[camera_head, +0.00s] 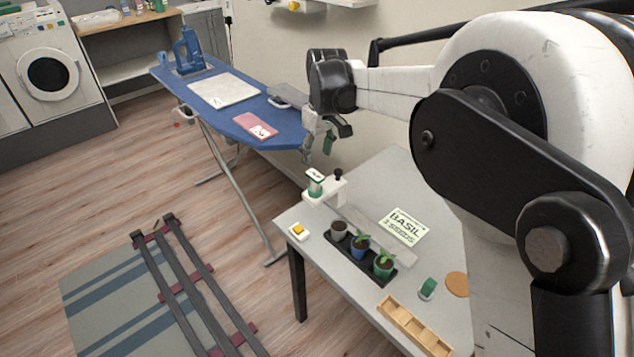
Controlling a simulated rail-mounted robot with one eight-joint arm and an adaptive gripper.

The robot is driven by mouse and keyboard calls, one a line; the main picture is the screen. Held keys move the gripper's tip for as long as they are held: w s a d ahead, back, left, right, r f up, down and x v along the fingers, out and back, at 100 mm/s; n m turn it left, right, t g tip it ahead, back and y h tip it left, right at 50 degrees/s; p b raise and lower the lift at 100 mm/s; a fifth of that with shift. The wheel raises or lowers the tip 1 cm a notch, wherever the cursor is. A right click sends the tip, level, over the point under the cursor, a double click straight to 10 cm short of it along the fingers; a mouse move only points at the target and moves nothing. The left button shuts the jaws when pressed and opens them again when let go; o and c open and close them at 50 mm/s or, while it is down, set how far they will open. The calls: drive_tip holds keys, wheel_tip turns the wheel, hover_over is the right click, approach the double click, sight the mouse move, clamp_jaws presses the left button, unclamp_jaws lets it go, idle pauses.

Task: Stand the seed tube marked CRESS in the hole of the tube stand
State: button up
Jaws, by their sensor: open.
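My gripper (319,146) is open at the end of the arm, above the far left corner of the grey table and close to the ironing board's near end. Its fingers are small and partly merge with each other in this view. Below it, apart from it, is a white block-like piece (330,193) with a black knob. A small white and green upright piece (315,183) shows at its left. I cannot tell which is the tube stand. A small green and white item (428,288) is on the table farther right. No CRESS marking is readable, and no hole can be made out.
On the grey table (305,226) are a black tray (342,252) with several potted plants, a BASIL card (404,225), a yellow and white item (299,231), a wooden compartment box (412,325) and a round cork-coloured disc (457,284). The blue ironing board (225,120) stands behind left.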

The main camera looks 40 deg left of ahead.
sight(315, 174)
drive_tip(key=f, duration=0.5)
drive_tip(key=shift+a, duration=0.35)
drive_tip(key=shift+w+a+f+p, duration=0.15)
drive_tip(key=shift+w+f, duration=0.05)
drive_tip(key=shift+f, duration=0.6)
drive_tip(key=shift+w+a+f+p, duration=0.1)
drive_tip(key=shift+w+a+f, duration=0.05)
drive_tip(key=shift+f, duration=0.7)
drive_tip(key=shift+w+a+f+p, duration=0.15)
drive_tip(key=shift+w+f, duration=0.05)
drive_tip(key=shift+f, duration=0.6)
clamp_jaws()
